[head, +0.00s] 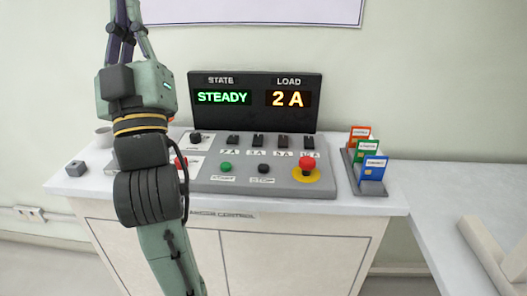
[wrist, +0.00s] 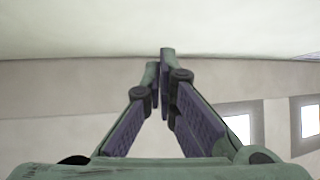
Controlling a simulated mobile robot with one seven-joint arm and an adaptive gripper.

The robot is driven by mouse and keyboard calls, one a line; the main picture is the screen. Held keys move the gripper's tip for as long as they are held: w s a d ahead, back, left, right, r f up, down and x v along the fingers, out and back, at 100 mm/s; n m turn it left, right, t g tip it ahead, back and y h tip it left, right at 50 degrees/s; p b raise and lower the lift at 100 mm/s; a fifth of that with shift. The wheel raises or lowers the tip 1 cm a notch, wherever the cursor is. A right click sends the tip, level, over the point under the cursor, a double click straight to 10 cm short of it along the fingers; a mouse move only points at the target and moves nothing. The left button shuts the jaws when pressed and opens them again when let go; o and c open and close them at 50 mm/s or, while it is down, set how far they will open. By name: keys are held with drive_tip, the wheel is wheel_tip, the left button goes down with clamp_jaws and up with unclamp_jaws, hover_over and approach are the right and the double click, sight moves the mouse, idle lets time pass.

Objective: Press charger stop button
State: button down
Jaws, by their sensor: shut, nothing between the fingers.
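A grey control panel (head: 235,184) stands on the white cabinet. A small black button (head: 263,168) sits on its front row, above a label that seems to read STOP. A green button (head: 226,167) is to its left, and a large red mushroom button (head: 306,162) on a yellow disc is to its right. The display (head: 255,101) reads STATE STEADY and LOAD 2 A. My gripper (wrist: 161,58) is shut and empty in the wrist view, its fingertips together. In the head view it is raised at the upper left, away from the buttons, its tips cut off by the top edge.
Several black switches (head: 257,140) line the panel's back row. A black knob (head: 196,138) is at the left. My arm hides the panel's left part. A rack of coloured cards (head: 369,168) stands right of the panel. A small grey block (head: 76,168) lies at the left.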

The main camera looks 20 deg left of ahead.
drive_tip(key=w+d+m+h+p, duration=0.3)
drive_tip(key=w+d+m+h, duration=0.1)
drive_tip(key=w+h, duration=0.7)
drive_tip(key=g+h+p, duration=0.6)
drive_tip(key=g+p, duration=0.1)
drive_tip(key=g, duration=0.6)
hover_over(260, 166)
wheel_tip(260, 166, down, 20)
drive_tip(key=f, duration=0.1)
drive_tip(key=shift+s+r+n, duration=0.1)
drive_tip(key=shift+r+n, duration=0.05)
drive_tip(key=shift+n, duration=0.15)
wheel_tip(260, 166, down, 9)
drive_tip(key=b, duration=0.6)
drive_tip(key=shift+r, duration=0.15)
drive_tip(key=shift+f+b, duration=0.45)
